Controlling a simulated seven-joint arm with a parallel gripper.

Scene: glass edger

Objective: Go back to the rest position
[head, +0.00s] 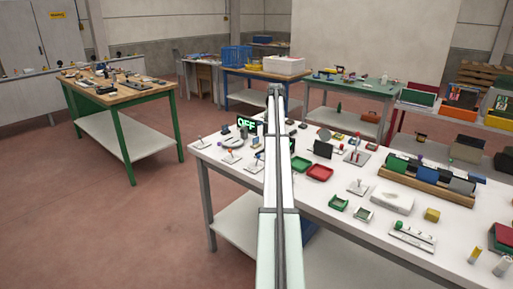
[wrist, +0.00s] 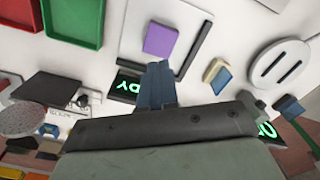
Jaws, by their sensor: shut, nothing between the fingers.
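My gripper (wrist: 158,85) shows in the wrist view, its narrow blue fingers shut together with nothing between them. The fingers point at the white table, close to a purple block (wrist: 160,38) on a white plate with dark rails. I cannot tell the height of the fingertips above the table. Behind the fingers is a dark display (wrist: 125,88) with green letters, partly hidden. In the head view my gripper cannot be made out.
The white table (head: 325,212) holds a lit OFF display (head: 246,124), a red tray (head: 319,172), a green tray (head: 300,164) and a wooden rack (head: 425,190) of coloured items. A round slotted white piece (wrist: 280,63) lies right of the fingers. Open floor (head: 75,215) is at left.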

